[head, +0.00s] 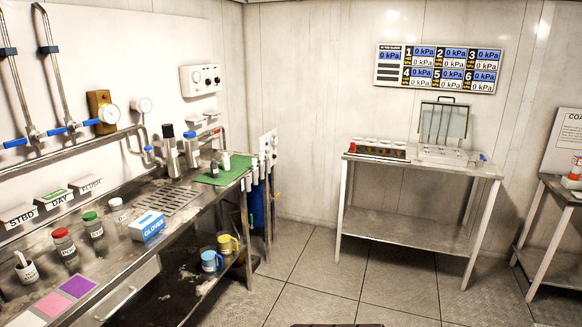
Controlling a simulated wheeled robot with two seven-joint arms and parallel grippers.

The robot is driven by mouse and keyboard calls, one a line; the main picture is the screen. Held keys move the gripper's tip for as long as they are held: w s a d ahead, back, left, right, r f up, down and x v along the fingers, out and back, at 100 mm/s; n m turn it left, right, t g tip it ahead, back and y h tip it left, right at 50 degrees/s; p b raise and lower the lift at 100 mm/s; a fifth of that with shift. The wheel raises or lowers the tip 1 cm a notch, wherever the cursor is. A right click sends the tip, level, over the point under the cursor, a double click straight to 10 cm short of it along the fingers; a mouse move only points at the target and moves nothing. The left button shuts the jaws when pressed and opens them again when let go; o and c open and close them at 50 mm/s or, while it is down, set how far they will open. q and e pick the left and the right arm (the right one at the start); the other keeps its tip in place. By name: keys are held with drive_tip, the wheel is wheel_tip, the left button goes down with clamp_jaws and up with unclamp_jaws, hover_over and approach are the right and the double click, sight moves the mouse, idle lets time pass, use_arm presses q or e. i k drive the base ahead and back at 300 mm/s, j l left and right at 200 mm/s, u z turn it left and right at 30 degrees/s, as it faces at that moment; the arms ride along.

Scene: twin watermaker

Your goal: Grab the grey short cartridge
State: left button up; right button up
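I cannot pick out a grey short cartridge for certain at this size. A dark rack (376,150) with several pale round tops stands on the far table. Neither of my grippers is in view.
The steel bench (75,262) runs along the left wall, holding capped jars, a blue gloves box (147,226) and a green mat (222,170). The far table (470,168) also bears a clear-lidded case (443,124). Another table (557,188) stands right. The floor (310,268) between is clear.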

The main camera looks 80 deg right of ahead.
sight(213, 166)
drive_tip(key=z, duration=1.9)
drive_tip(key=i, duration=0.1)
